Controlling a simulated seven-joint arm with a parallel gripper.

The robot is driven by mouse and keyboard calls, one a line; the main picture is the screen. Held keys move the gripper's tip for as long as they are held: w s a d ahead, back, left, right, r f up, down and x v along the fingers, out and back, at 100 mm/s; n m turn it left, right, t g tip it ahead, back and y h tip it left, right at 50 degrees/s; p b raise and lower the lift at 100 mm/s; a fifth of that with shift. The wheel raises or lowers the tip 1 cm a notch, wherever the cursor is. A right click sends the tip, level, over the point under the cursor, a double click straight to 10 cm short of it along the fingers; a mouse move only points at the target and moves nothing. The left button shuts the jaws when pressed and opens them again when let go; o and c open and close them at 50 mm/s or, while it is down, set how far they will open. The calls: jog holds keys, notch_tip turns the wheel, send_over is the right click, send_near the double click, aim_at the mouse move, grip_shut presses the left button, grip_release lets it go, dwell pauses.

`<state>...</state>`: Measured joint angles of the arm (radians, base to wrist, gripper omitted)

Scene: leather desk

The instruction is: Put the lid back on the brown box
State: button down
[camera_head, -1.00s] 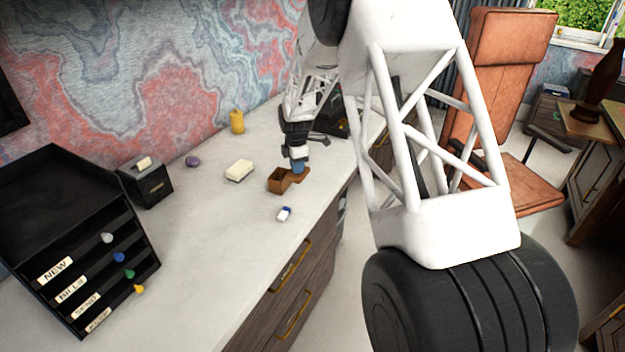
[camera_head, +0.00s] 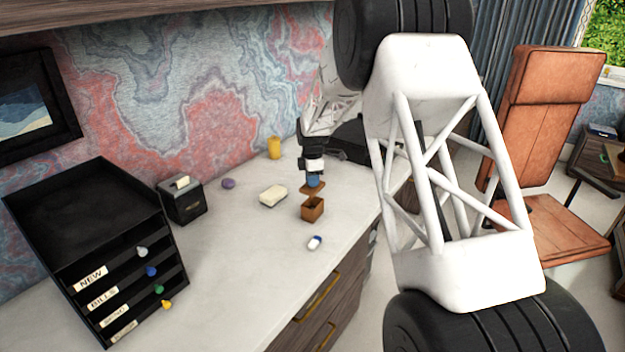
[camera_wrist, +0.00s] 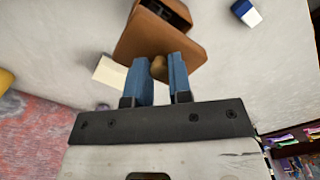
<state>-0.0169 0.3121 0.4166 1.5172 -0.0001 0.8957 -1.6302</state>
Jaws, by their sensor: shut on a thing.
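The brown box (camera_head: 312,209) stands open on the desk in the head view. Its brown lid (camera_head: 311,188) is held just above it, with a gap between them. My gripper (camera_head: 313,181), with blue fingers, points down over the box and is shut on the lid. In the wrist view my fingers (camera_wrist: 161,80) pinch the lid's small tan knob (camera_wrist: 159,68). The lid (camera_wrist: 140,40) covers much of the box (camera_wrist: 168,12) in that view, and a dark part of the box's inside shows beyond it.
A blue-and-white eraser (camera_head: 315,242) lies in front of the box. A cream block (camera_head: 273,195), a purple object (camera_head: 228,183) and a yellow holder (camera_head: 274,148) are to the left and back. A black letter organiser (camera_head: 100,250) and a black sharpener-like box (camera_head: 181,199) stand farther left.

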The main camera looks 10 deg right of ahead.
jog(key=shift+f, duration=0.15)
jog(key=shift+f, duration=2.9)
jog(key=shift+f, duration=0.25)
dwell(0.5)
jog(key=shift+c, duration=2.4)
grip_release()
jog(key=shift+r, duration=0.1)
jog(key=shift+r, duration=3.4)
